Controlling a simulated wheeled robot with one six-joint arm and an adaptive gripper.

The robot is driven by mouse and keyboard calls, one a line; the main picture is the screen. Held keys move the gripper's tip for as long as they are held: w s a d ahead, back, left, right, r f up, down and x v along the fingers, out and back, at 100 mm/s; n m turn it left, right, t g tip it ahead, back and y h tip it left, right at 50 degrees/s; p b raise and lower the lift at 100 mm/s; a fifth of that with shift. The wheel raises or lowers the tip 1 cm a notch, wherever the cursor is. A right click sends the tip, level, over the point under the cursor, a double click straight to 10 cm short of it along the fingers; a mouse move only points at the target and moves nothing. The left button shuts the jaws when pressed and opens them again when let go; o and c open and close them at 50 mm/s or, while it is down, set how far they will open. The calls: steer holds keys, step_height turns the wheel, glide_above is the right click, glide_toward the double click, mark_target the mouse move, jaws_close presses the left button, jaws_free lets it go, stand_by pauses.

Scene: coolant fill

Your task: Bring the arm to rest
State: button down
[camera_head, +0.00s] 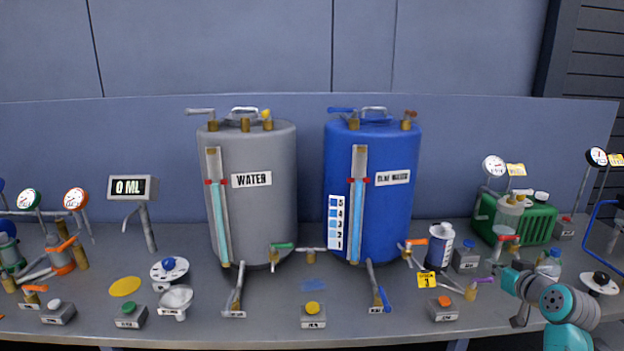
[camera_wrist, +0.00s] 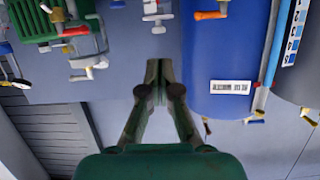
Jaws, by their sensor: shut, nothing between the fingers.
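My gripper (camera_wrist: 158,68) shows in the wrist view with its two fingers together and nothing between them. It is apart from the equipment around it, with a blue-grey surface behind its tips. In the head view my arm (camera_head: 568,303) is at the lower right, over the front right of the bench. The gripper's fingers cannot be made out clearly there.
The grey water tank (camera_head: 262,200) and blue tank (camera_head: 390,215) stand mid-bench. Right of them are a white-and-blue canister (camera_head: 438,246) and a green ribbed unit (camera_head: 538,223). Valves, gauges and buttons crowd the bench. The display (camera_head: 133,188) reads 0 ML.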

steer(key=s+a+f+m+h, duration=0.1)
steer(key=s+a+f, duration=0.45)
steer(key=f, duration=0.35)
steer(key=s+a+f, duration=0.5)
steer(key=s+f, duration=0.1)
steer(key=f, duration=0.4)
steer(key=s+a+f+m, duration=0.1)
steer(key=s+a+f, duration=0.3)
steer(key=s, duration=0.4)
steer(key=s+a+f, duration=0.4)
steer(key=s+f, duration=0.1)
steer(key=s, duration=0.3)
steer(key=s+a, duration=0.3)
steer(key=s, duration=0.6)
steer(key=s+a, duration=0.3)
steer(key=s, duration=0.6)
steer(key=s+a+r+n, duration=0.1)
steer(key=s+r, duration=0.5)
steer(key=s, duration=0.2)
steer(key=s+a+r+n, duration=0.1)
steer(key=s+a+r, duration=0.1)
steer(key=s+r, duration=0.3)
steer(key=s, duration=0.4)
steer(key=shift+a+r+y, duration=0.15)
steer(key=shift+r+y, duration=0.2)
steer(key=shift+y, duration=0.05)
